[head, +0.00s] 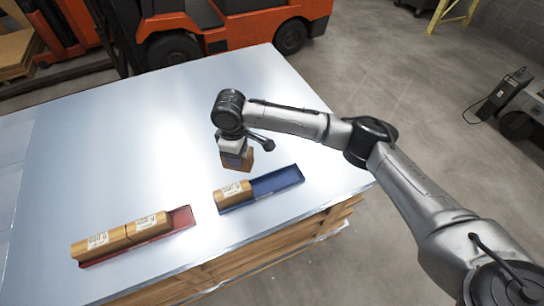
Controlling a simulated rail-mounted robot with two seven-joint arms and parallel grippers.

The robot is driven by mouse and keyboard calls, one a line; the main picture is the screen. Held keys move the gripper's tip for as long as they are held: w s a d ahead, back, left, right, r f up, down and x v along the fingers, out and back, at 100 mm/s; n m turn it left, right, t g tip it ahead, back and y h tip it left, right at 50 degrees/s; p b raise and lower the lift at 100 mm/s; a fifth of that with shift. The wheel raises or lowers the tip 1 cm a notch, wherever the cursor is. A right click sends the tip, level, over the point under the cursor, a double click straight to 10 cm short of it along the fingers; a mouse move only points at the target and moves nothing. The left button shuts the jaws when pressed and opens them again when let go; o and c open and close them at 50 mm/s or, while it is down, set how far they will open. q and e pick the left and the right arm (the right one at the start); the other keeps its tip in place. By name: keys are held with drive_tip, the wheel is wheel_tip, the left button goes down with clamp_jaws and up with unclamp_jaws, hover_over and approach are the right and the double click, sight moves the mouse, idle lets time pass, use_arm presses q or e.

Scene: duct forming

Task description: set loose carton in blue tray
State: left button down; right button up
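The loose carton (243,163) is a small brown box just behind the blue tray. My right gripper (236,156) points down over it and is shut on its upper part; a finger covers some of its near face. I cannot tell whether the carton touches the table or hangs just above it. The blue tray (277,183) lies on the table in front, slanting up to the right. One labelled carton (233,193) sits in its left end, and its right part is empty. My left gripper is not in view.
A red tray (181,218) at the front left holds two labelled cartons (122,235), with a bare right end. The shiny metal tabletop (130,130) is clear behind and left. Its front edge runs close to both trays. An orange forklift (240,22) stands behind the table.

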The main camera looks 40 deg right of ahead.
drive_tip(key=d+f+n+b, duration=0.1)
drive_tip(key=d+f+n, duration=0.1)
drive_tip(key=f, duration=0.4)
drive_tip(key=d+f+n+b, duration=0.1)
drive_tip(key=d+f+n, duration=0.2)
drive_tip(key=d+f, duration=0.2)
drive_tip(key=d+f+n+b, duration=0.1)
drive_tip(key=d+f+n, duration=0.1)
drive_tip(key=f, duration=0.7)
drive_tip(key=shift+s+d+f, duration=0.1)
drive_tip(key=shift+s+d, duration=0.1)
drive_tip(key=shift+d, duration=0.25)
drive_tip(key=shift+s+d+f, duration=0.1)
drive_tip(key=shift+s+d, duration=0.1)
drive_tip(key=shift+d, duration=0.25)
drive_tip(key=shift+f+b, duration=0.45)
drive_tip(key=shift+f, duration=1)
drive_tip(key=o, duration=1.3)
